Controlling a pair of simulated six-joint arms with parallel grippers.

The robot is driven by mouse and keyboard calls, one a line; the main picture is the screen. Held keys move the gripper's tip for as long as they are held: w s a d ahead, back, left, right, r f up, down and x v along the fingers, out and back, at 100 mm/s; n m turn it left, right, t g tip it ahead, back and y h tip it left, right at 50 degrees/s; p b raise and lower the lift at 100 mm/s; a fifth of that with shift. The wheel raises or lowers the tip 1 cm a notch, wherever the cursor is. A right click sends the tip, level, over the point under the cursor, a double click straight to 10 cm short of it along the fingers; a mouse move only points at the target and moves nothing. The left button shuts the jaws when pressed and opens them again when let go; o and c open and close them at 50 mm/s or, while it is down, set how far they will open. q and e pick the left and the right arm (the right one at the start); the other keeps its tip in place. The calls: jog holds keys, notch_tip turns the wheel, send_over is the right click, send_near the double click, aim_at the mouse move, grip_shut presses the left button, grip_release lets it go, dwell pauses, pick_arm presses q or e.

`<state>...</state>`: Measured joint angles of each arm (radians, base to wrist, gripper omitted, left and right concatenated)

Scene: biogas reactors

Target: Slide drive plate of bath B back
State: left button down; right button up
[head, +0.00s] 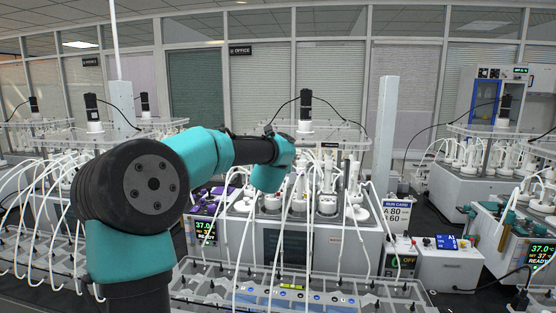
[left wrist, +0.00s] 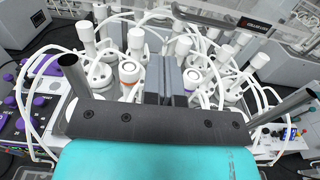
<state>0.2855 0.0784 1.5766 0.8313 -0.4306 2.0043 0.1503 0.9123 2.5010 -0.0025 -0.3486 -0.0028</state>
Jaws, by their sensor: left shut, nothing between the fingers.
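A clear drive plate (head: 345,133) with a black motor (head: 305,108) on top spans the middle bath (head: 325,243); I read no letter marking it as bath B. A clear plate edge with a black label (left wrist: 254,23) crosses the top of the left wrist view. My left gripper (head: 271,180) is over the front left of this bath, in front of and below the plate; its fingers are hard to make out there. In the left wrist view, my grey fingers (left wrist: 172,78) are together and empty among the white vessels. My right gripper is not in view.
White-capped vessels (left wrist: 129,70) and looping white tubes crowd around the left gripper. A purple control panel (head: 204,228) is on the bath's left. A run card (head: 398,212) and a grey post (head: 386,130) stand at right. A tray of bottles (head: 290,290) lies in front.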

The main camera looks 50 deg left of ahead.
pick_arm(q)
jog(key=shift+v, duration=1.05)
